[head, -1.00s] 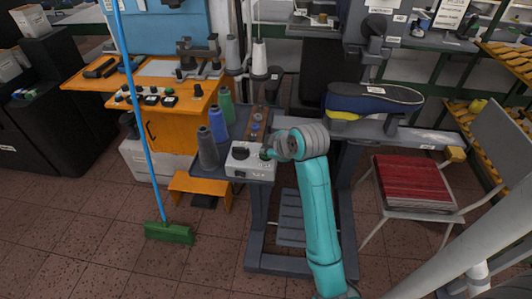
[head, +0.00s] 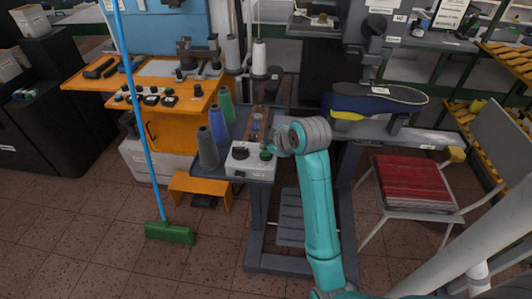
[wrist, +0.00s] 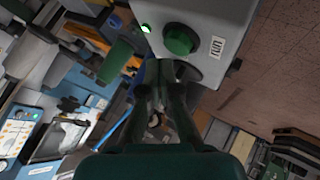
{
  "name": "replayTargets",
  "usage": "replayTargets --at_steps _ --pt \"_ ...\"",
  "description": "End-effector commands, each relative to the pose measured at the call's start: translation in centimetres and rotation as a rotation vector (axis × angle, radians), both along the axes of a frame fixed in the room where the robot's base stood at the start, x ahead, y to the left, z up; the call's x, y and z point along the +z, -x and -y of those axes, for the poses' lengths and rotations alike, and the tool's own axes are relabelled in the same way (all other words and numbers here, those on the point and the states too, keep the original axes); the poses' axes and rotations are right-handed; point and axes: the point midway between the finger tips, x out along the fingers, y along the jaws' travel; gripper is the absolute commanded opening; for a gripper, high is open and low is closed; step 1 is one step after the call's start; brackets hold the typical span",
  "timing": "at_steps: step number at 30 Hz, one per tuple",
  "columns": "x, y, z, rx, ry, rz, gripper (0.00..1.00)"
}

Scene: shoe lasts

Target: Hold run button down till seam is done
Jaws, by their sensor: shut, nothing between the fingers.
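The grey control box (head: 240,168) sits on the machine table, with a green run button (head: 266,156) on its top. In the wrist view the button (wrist: 180,40) stands beside a "RUN" label, and a small green lamp (wrist: 145,28) glows near it. My gripper (head: 270,149) is just behind and above the button in the head view. In the wrist view my gripper's fingers (wrist: 162,88) are together and empty, with their tips a little apart from the button. The dark blue shoe (head: 375,100) with a grey sole lies on the machine arm at right.
Several thread cones, including a grey one (head: 207,148) and a blue one (head: 217,122), stand left of the box. A broom (head: 168,233) leans at left. The front floor is clear.

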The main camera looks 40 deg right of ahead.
Motion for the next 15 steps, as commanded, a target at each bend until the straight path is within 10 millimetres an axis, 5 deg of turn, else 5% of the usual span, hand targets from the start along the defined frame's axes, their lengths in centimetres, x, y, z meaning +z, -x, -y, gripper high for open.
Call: replayTargets --at_steps 15 --pt "3.2 -0.1 0.0 -0.001 0.001 0.002 0.00"
